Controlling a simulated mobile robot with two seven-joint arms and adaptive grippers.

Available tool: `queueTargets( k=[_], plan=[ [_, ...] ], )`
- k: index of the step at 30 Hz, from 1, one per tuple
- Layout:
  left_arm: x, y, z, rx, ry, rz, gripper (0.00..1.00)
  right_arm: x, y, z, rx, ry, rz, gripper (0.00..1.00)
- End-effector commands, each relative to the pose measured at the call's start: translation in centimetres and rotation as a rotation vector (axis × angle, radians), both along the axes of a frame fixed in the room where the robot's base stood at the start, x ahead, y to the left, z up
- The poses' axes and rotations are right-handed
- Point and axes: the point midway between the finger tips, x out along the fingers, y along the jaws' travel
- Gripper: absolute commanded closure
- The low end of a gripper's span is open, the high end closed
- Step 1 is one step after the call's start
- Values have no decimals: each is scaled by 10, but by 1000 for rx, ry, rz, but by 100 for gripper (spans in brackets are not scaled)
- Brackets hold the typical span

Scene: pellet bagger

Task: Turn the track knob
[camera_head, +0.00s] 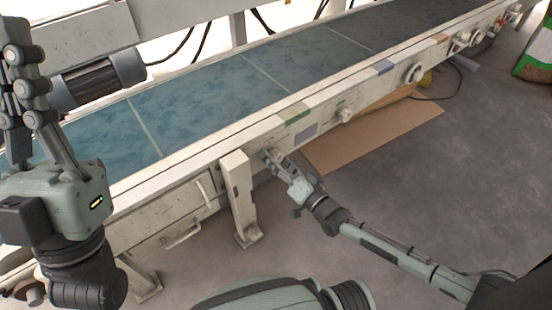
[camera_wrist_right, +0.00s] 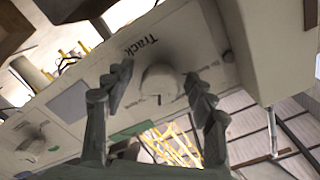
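The track knob (camera_wrist_right: 160,82) is a pale round knob on the conveyor's side panel, next to the printed word "Track" in the right wrist view. My right gripper (camera_wrist_right: 158,76) is open, with one finger on each side of the knob. A gap shows between the knob and each finger, so I cannot tell any contact. In the head view my right gripper (camera_head: 274,157) is at the panel and largely covers this knob. My left gripper (camera_head: 22,85) is raised at the left edge, away from the panel; its finger opening is unclear.
The conveyor (camera_head: 205,98) with a blue-green belt runs diagonally across the head view. Another knob (camera_head: 345,115) and more controls sit farther along its side. A white leg (camera_head: 240,198) stands left of my right gripper. Cardboard (camera_head: 375,135) lies on the otherwise open floor.

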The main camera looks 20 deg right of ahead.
Motion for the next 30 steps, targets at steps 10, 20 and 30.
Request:
queueTargets(
  k=[10,20,30],
  plan=[
    [-2,0,1,-1,-1,-1,100,-7,-3,0,-1,0,-1,44],
    [-1,0,0,0,0,-1,100,-70,-25,-1,-2,3,1,44],
    [-1,0,0,0,0,0,100,-111,-40,0,-1,0,1,44]
  ],
)
